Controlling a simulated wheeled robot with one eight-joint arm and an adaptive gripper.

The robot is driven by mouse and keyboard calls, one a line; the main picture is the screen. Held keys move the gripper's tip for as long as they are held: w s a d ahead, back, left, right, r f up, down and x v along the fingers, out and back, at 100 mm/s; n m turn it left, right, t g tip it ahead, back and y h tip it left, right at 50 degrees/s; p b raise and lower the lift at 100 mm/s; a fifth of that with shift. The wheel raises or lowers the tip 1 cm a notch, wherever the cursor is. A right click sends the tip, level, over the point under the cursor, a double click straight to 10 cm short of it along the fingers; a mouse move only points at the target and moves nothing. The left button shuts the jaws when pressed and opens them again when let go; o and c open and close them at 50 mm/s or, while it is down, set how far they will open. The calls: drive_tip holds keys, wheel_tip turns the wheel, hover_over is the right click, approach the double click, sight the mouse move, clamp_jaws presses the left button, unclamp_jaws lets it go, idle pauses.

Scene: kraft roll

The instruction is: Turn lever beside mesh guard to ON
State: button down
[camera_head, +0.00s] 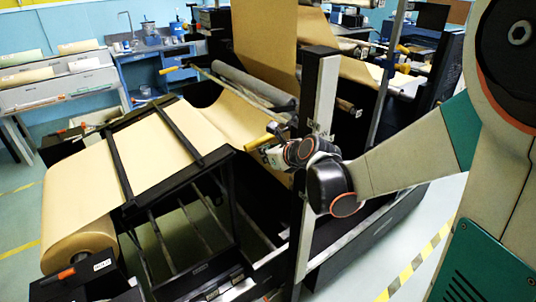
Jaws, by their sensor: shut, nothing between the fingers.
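A lever with a yellow handle (258,142) sticks out to the left near the dark upright post in the middle of the machine. My gripper (275,156) is right beside this handle, reaching in from the right past the post. Its fingers are small and partly lost against the lever and dark parts; it is shut with nothing held. I cannot tell whether it touches the handle. A dark barred frame (124,171), possibly the mesh guard, stands to the left and below. The lever's ON marking is not readable.
Brown paper (92,190) runs over the frame to a large roll (78,248) at lower left. An orange-tipped lever (66,273) sits by that roll. Another yellow handle (169,70) is farther back. A pale upright post (325,95) stands close to my wrist. Floor is open at lower right.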

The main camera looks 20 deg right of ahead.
drive_tip(key=shift+a+r, duration=0.15)
drive_tip(key=shift+r, duration=0.35)
drive_tip(key=shift+p, duration=0.3)
